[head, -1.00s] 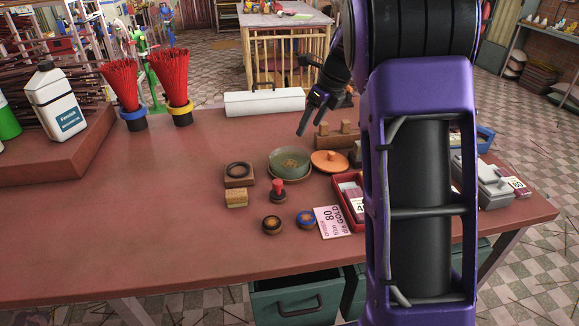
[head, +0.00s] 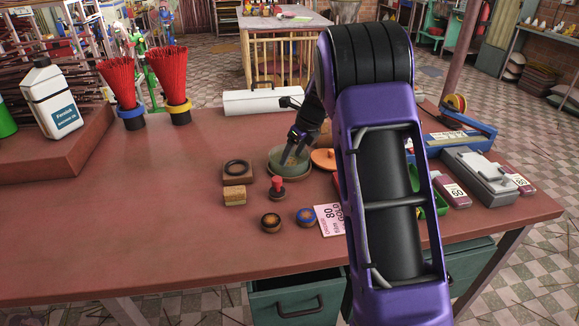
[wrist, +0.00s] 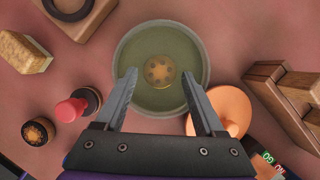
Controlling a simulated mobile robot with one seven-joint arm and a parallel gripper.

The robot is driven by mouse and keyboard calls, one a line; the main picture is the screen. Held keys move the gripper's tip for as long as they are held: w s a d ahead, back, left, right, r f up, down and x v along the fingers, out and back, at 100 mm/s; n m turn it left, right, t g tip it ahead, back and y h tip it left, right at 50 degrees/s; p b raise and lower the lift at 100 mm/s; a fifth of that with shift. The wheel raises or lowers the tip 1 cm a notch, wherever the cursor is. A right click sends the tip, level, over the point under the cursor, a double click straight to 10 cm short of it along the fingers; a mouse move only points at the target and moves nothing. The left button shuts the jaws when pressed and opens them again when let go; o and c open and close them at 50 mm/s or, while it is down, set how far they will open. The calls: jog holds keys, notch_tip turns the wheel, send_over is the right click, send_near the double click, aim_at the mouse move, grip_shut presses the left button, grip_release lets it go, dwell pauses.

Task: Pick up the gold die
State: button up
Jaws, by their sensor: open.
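The gold die (wrist: 160,72) is a small round disc with several dark holes. It lies flat inside a round green bowl (wrist: 123,58), near the middle of its floor. In the head view my gripper (head: 293,154) hangs over the same green bowl (head: 275,168) and largely hides the die. How far the fingertips are above the die is hard to tell.
Near the bowl are an orange lid (wrist: 232,108), a red-knobbed stamp (wrist: 70,109), a wooden block holding a dark ring (head: 237,171), a cork block (head: 235,195) and a slotted wooden stand (wrist: 285,105). Two round stamps (head: 271,222) (head: 306,217) sit nearer. The table's left front is clear.

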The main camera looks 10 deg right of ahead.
jog(key=shift+x, duration=1.15)
grip_shut()
jog(key=shift+r, duration=0.15)
